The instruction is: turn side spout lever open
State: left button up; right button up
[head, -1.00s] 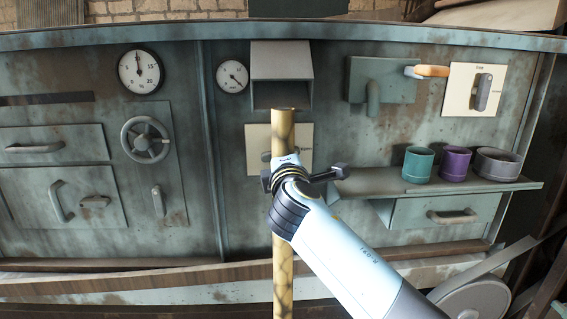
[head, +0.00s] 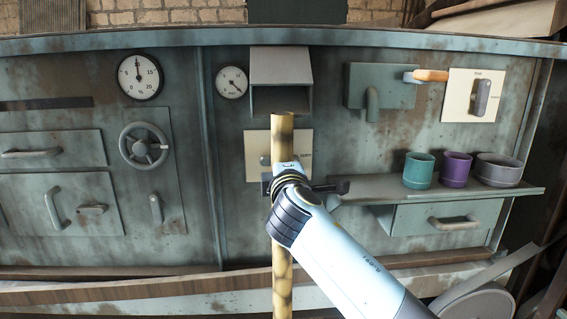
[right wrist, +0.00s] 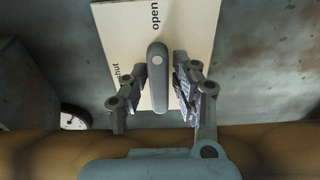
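A cream plate (right wrist: 190,35) marked "open" and "shut" fills the middle of the right wrist view. A grey lever (right wrist: 158,78) stands out from it, its near end beside neither finger's pad in clear contact. My right gripper (right wrist: 157,88) is open, with one finger on each side of the lever. In the head view, the plate (head: 302,142) under the hooded chute is partly hidden by a yellow pole and my right gripper (head: 305,187). The lever there is mostly hidden. My left gripper is out of view.
The spotted yellow pole (head: 282,265) stands upright close to my right wrist. A shelf (head: 400,190) with several cups is to the right. A handwheel (head: 142,146) is left.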

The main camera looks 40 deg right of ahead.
jog(key=shift+o, duration=1.1)
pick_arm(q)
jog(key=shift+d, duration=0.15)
pick_arm(e)
jog(key=v, duration=0.7)
jog(key=shift+s, duration=0.25)
jog(key=shift+a, duration=0.1)
